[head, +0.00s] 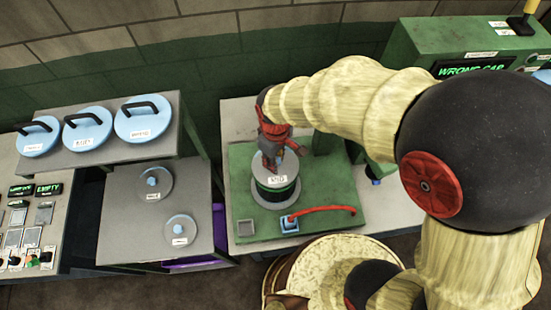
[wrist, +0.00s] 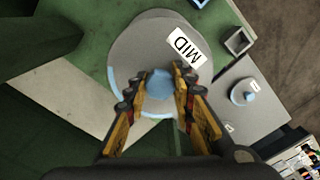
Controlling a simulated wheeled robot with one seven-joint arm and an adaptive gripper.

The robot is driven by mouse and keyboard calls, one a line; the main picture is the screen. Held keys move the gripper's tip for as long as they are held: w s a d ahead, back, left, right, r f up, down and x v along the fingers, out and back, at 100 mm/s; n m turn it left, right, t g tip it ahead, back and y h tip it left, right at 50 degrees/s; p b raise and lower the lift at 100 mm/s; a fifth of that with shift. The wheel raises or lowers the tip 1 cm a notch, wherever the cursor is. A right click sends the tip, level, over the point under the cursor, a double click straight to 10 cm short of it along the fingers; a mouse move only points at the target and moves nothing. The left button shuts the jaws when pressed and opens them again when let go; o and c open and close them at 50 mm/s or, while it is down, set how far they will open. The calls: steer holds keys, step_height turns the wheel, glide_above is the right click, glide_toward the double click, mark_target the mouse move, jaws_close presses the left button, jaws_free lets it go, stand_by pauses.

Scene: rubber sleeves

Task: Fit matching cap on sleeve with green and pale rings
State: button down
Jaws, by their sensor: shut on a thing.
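The sleeve (head: 277,198), with dark, green and pale bands, stands upright on a green base plate (head: 240,180). A grey round cap labelled MID (head: 262,178) is at its top; the same cap (wrist: 150,45) fills the middle of the wrist view. My gripper (head: 271,163) is above the cap, its fingers (wrist: 161,85) shut on the cap's blue knob (wrist: 160,84). I cannot tell whether the cap is seated or just above the sleeve. Two more grey caps with blue knobs, a far one (head: 160,176) and a near one (head: 181,221), lie on the grey table.
A green cabinet (head: 420,40) has a display reading WRONG CAP (head: 470,70). Blue lids with black handles (head: 142,125) lie on a shelf at left.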

steer(key=c, duration=1.4)
jaws_free()
steer(key=shift+r, duration=0.1)
step_height(320, 180, up, 12)
steer(key=shift+f, duration=0.1)
